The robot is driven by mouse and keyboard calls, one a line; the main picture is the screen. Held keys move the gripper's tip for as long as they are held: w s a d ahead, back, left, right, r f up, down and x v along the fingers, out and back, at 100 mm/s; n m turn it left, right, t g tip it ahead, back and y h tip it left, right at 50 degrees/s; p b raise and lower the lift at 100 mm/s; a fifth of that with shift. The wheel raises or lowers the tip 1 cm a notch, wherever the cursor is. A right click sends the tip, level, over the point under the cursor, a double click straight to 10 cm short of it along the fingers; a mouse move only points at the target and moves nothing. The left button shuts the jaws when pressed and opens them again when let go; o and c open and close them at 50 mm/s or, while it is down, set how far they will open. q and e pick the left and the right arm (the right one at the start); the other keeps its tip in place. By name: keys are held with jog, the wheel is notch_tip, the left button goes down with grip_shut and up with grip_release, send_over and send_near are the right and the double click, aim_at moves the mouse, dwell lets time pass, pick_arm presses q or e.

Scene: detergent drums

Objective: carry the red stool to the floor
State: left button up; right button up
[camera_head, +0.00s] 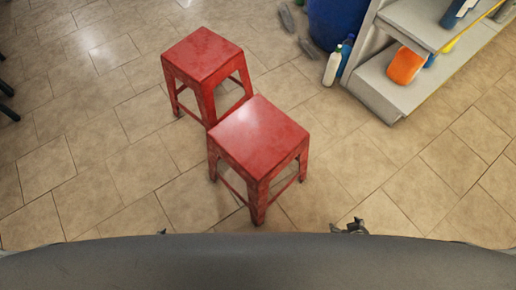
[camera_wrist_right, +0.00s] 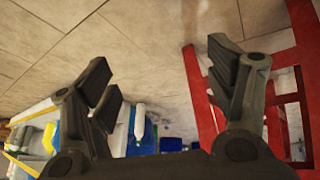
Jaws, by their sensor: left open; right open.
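Two red stools stand upright on the tiled floor (camera_head: 110,180) in the head view. The nearer red stool (camera_head: 258,135) is in the middle; the farther red stool (camera_head: 203,57) is behind it to the left, and they are close together. My left gripper (camera_head: 163,232) shows only as a small tip at the lower edge, left of the nearer stool and apart from it. My right gripper (camera_head: 350,228) is to its lower right, also apart. In the right wrist view my right gripper (camera_wrist_right: 160,85) has its fingers spread and empty, with red stool legs (camera_wrist_right: 200,100) beside the right finger.
A grey shelf (camera_head: 375,90) with an orange item (camera_head: 405,65) stands at the upper right. A white bottle (camera_head: 332,66) and a blue drum (camera_head: 332,22) are beside it. Dark legs (camera_head: 8,100) show at the left edge. Floor left of the stools is clear.

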pick_arm(q)
jog(key=w+a+f+m+t+h+b, duration=0.1)
jog(key=w+a+t+b, duration=0.15)
jog(key=w+b, duration=0.7)
jog(key=w+a+f+t+h+b, duration=0.2)
jog(key=w+t+b, duration=0.2)
jog(key=w+b, duration=0.6)
pick_arm(e)
jog(key=w+d+n+t+y, duration=0.25)
jog(key=w+t, duration=0.35)
jog(key=w, duration=1.5)
pick_arm(q)
jog(key=m+h+b, duration=0.7)
jog(key=h+b, duration=0.3)
jog(key=b, duration=1.4)
send_near(212, 159)
jog(key=shift+f+t, duration=0.25)
pick_arm(e)
jog(key=n+y, duration=0.5)
jog(key=y, duration=0.6)
send_near(304, 153)
jog(key=shift+s+f+t+h, duration=0.2)
jog(key=shift+f+t+h, duration=0.05)
jog(key=shift+t, duration=0.15)
jog(key=shift+a, duration=0.1)
